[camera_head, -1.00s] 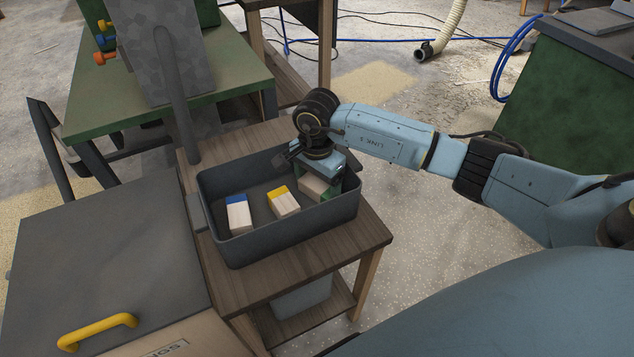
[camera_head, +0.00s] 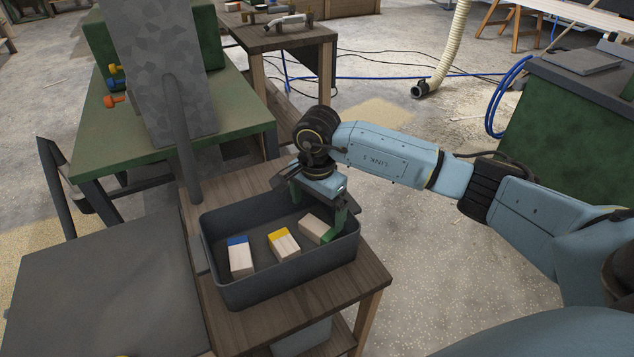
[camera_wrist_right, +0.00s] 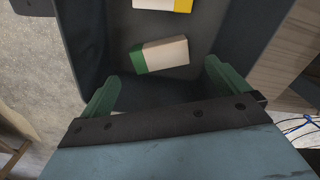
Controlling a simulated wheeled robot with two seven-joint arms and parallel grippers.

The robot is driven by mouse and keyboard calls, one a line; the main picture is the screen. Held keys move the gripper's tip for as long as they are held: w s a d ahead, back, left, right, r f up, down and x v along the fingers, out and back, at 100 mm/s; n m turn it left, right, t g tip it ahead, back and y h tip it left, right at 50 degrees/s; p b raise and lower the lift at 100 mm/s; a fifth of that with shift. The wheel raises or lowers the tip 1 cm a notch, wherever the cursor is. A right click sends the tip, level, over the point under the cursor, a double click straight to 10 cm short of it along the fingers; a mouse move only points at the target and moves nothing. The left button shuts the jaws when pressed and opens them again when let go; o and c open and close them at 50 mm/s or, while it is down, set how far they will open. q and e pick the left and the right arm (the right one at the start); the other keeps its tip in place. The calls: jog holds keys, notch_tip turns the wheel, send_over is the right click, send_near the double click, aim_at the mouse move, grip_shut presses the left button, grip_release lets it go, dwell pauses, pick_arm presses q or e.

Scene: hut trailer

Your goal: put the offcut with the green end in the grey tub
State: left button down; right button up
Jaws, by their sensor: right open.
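The offcut with the green end (camera_head: 313,228) lies on the floor of a dark grey open tub (camera_head: 278,291) on the wooden stand. In the right wrist view the offcut (camera_wrist_right: 162,56) lies beyond my fingertips, its green end to the left. My right gripper (camera_head: 318,207) is open and empty above it, its green fingers over the tub's far right part. The fingers also show in the wrist view (camera_wrist_right: 161,72), apart from the offcut. In the head view a finger partly overlaps the green end. My left gripper is not in view.
Offcuts with a blue end (camera_head: 240,259) and a yellow end (camera_head: 284,245) lie in the same tub. A lighter grey container (camera_head: 305,338) stands on the shelf below. A grey-topped box (camera_head: 110,290) stands left; a green bench (camera_head: 230,130) stands behind.

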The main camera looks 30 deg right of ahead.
aim_at(317, 227)
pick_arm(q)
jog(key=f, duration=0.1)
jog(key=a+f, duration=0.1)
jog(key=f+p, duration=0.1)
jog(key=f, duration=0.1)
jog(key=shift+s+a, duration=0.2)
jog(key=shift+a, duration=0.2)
pick_arm(e)
notch_tip(317, 227, up, 6)
jog(key=shift+f, duration=0.1)
